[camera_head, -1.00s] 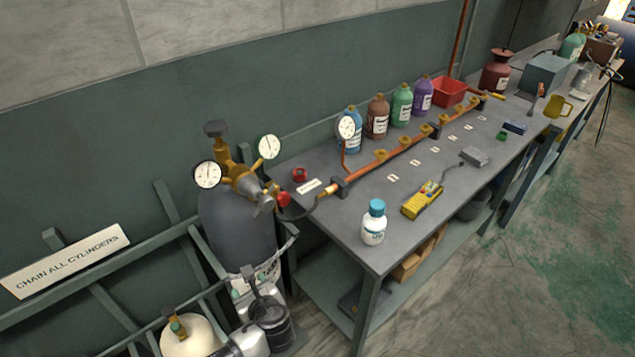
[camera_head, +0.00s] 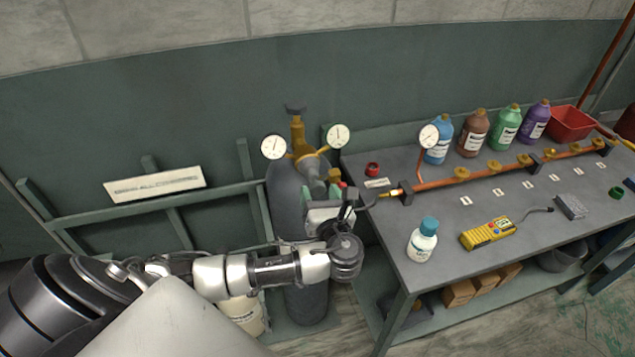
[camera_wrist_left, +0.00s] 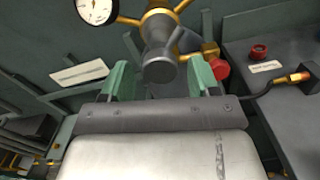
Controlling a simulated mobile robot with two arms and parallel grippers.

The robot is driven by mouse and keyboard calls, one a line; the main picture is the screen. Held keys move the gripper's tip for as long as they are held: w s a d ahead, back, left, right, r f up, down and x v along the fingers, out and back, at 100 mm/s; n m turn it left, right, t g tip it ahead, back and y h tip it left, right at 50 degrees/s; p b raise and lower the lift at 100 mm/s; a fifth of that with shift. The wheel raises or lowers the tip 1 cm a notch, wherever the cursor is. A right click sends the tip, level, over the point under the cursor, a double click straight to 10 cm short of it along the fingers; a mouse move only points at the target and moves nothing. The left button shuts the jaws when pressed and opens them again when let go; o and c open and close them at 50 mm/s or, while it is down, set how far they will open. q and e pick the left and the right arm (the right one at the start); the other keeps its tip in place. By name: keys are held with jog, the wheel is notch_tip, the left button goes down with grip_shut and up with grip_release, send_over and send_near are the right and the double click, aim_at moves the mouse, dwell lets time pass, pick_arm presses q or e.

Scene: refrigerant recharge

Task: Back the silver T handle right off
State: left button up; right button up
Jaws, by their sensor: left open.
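The brass regulator (camera_head: 312,152) with two white dial gauges, one on the left (camera_head: 273,147) and one on the right (camera_head: 338,136), sits on the grey cylinder (camera_head: 285,200). Its silver-grey front part, where the T handle (camera_wrist_left: 160,66) is, shows nearly end-on in the left wrist view; the crossbar is hard to make out. My left gripper (camera_head: 326,193) is in front of the regulator and hides part of it. In the left wrist view its two green fingers (camera_wrist_left: 161,80) are apart, one on each side of the silver part. I see no contact. My right gripper is not in view.
A red knob (camera_wrist_left: 219,69) is close to the right finger. A hose runs to the copper manifold (camera_head: 435,183) on the bench (camera_head: 455,235). A white bottle (camera_head: 422,243) stands at the bench's near corner. A rail rack (camera_head: 90,215) is behind my arm.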

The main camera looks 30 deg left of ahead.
pick_arm(q)
jog(key=shift+x, duration=1.35)
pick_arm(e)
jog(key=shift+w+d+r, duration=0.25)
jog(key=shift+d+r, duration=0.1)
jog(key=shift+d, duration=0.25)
pick_arm(q)
jog(key=c, duration=0.9)
jog(key=shift+n, duration=0.3)
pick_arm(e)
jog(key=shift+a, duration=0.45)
